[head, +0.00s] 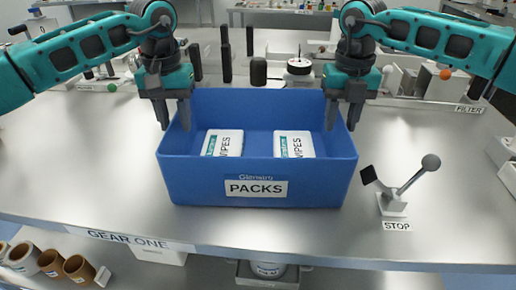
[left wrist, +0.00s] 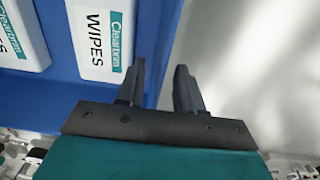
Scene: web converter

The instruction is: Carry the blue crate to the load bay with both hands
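The blue crate (head: 262,165), labelled PACKS, stands upright on the grey counter. Two white WIPES packs lie inside it, a left one (head: 222,143) and a right one (head: 294,144). My left gripper (head: 175,121) is over the crate's left wall, fingers apart. In the left wrist view the blue wall (left wrist: 163,48) shows between the spread fingertips (left wrist: 160,70), with a gap on the outer side. My right gripper (head: 343,121) is over the crate's right wall, its fingers apart, one on each side of it. Whether its fingers touch the wall is unclear.
A lever on a bracket (head: 394,203) with a STOP label stands right of the crate. Black posts and a round white device (head: 299,66) stand behind it. The counter (head: 95,165) is clear to the left. Brown rolls (head: 52,263) sit below the front edge.

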